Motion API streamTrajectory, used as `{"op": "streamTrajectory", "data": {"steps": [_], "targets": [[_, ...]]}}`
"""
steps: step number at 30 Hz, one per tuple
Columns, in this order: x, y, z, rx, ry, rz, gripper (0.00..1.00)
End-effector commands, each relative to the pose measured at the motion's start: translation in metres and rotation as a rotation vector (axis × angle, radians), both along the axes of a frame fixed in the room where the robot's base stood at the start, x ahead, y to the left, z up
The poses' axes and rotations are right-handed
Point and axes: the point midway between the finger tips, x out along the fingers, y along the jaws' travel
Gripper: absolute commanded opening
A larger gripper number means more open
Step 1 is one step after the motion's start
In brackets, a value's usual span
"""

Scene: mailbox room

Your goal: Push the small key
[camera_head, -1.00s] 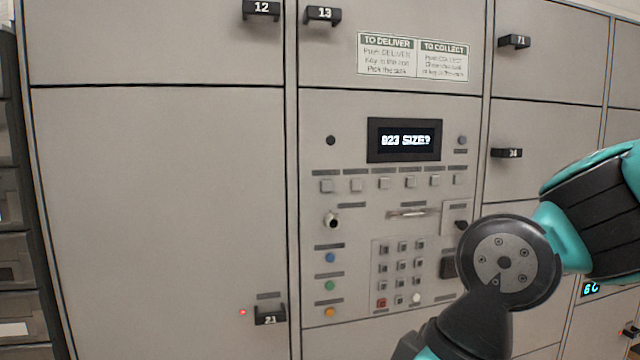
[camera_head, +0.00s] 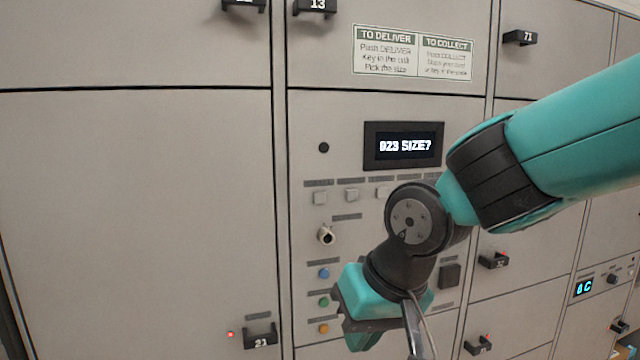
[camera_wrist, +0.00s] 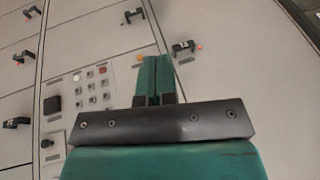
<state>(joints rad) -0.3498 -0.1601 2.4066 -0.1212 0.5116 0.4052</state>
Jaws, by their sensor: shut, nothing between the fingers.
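The control panel shows in the head view with a row of square grey keys (camera_head: 351,195) under a lit display (camera_head: 404,146) that reads "023 SIZE?". Three keys at the row's left end are visible; my arm hides the rest. The labels above them are too small to read, so I cannot tell which is the small key. My gripper (camera_head: 362,340) is below that row, in front of the lower panel. In the wrist view my gripper (camera_wrist: 153,68) has its fingers together and empty, beside the keypad (camera_wrist: 92,88).
A round lock (camera_head: 326,235) and blue, green and orange buttons (camera_head: 323,301) line the panel's left side. A dark handle marked 21 (camera_head: 260,336) sticks out at the lower left, beside a red light. The large door at left (camera_head: 140,200) is otherwise flat.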

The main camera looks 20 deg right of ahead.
Motion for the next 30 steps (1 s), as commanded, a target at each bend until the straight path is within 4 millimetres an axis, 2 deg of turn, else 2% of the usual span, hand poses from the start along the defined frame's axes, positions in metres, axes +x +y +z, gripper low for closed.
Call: {"op": "streamTrajectory", "data": {"steps": [1,3,6,9,13,24,30], "targets": [[0.025,-0.002,0.024,0.003,-0.043,-0.120,0.00],[0.058,-0.008,0.043,0.018,-0.118,-0.303,0.00],[0.096,-0.016,0.067,0.054,-0.223,-0.514,0.00],[0.121,-0.021,0.085,0.091,-0.308,-0.654,0.00],[0.136,-0.026,0.096,0.120,-0.365,-0.743,0.00],[0.138,-0.027,0.095,0.124,-0.373,-0.756,0.00],[0.153,-0.027,0.097,0.123,-0.371,-0.757,0.00]]}}
